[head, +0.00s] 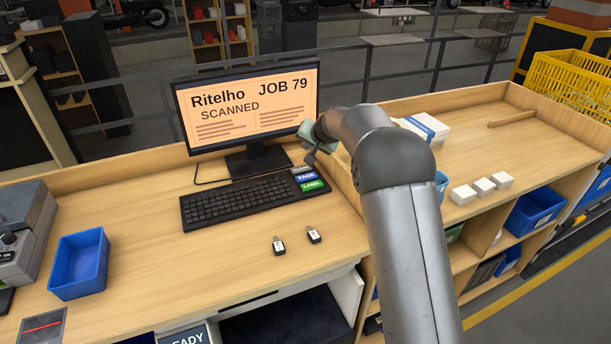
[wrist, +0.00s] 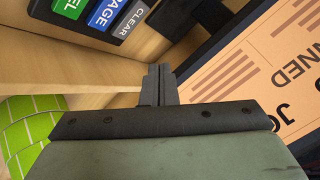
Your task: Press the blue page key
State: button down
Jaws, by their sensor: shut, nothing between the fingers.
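The blue page key (head: 306,177) is on a small key block at the right end of the black keyboard (head: 240,201), between a dark clear key (head: 301,169) and a green label key (head: 312,186). In the wrist view the blue page key (wrist: 104,14) is at the top, partly cut off by the frame edge, with the clear key (wrist: 132,19) beside it. My gripper (wrist: 158,72) is shut and empty, its fingertips apart from the keys. In the head view my gripper (head: 309,157) is just above the key block, partly hidden by my arm.
A monitor (head: 247,107) reading "Ritelho JOB 79 SCANNED" stands behind the keyboard. A blue bin (head: 79,263) is at the left. White boxes (head: 481,187) sit on the right-hand bench. A green roll (wrist: 28,130) shows in the wrist view.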

jog(key=shift+f, duration=0.1)
jog(key=b, duration=0.6)
send_over(308, 178)
notch_tip(308, 178, down, 8)
jog(key=shift+r, duration=0.15)
jog(key=shift+f+b, duration=0.35)
jog(key=shift+f, duration=0.15)
jog(key=shift+f, duration=0.1)
dwell(1.2)
jog(key=shift+f+b, duration=0.35)
jog(key=shift+b, duration=0.2)
